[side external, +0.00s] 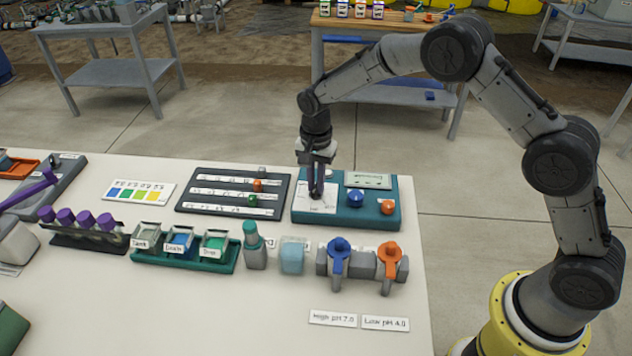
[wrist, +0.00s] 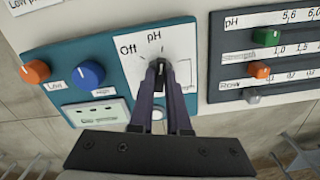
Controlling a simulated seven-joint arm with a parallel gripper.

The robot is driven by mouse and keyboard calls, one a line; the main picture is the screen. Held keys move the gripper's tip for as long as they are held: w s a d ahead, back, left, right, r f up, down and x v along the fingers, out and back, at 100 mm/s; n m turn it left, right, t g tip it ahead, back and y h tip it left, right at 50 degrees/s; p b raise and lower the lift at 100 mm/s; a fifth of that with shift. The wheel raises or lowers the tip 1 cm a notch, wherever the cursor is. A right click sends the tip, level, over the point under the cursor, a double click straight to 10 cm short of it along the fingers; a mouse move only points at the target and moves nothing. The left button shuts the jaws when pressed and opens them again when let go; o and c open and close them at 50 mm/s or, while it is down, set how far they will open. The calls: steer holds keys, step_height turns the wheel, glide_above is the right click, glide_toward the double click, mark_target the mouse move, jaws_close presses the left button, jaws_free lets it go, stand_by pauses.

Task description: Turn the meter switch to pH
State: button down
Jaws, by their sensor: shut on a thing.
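The meter (side external: 345,219) is a teal box at the right of the table in the side view; its body also shows in the wrist view (wrist: 119,62). Its white switch plate (wrist: 185,42) reads "Off" at left and "pH" near the top; anything marked at the right is partly hidden by a finger. My gripper (wrist: 160,67) points down onto the plate and is shut on the dark switch knob, which is mostly hidden between the fingertips. The knob seems to lie roughly toward "pH", but its exact pointing is hard to tell. In the side view my gripper (side external: 316,194) stands over the plate.
A blue knob (side external: 355,198) and an orange knob (side external: 387,208) sit on the meter beside a small display (side external: 368,181). A slider board (side external: 184,206) lies close on the left. Blue (side external: 338,257) and orange (side external: 389,262) valve handles stand in front.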

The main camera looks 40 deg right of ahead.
mark_target(316, 187)
steer(key=shift+r, duration=0.1)
stand_by(0.3)
steer(key=c, duration=0.9)
jaws_free()
step_height(316, 187, up, 14)
steer(key=shift+f, duration=0.1)
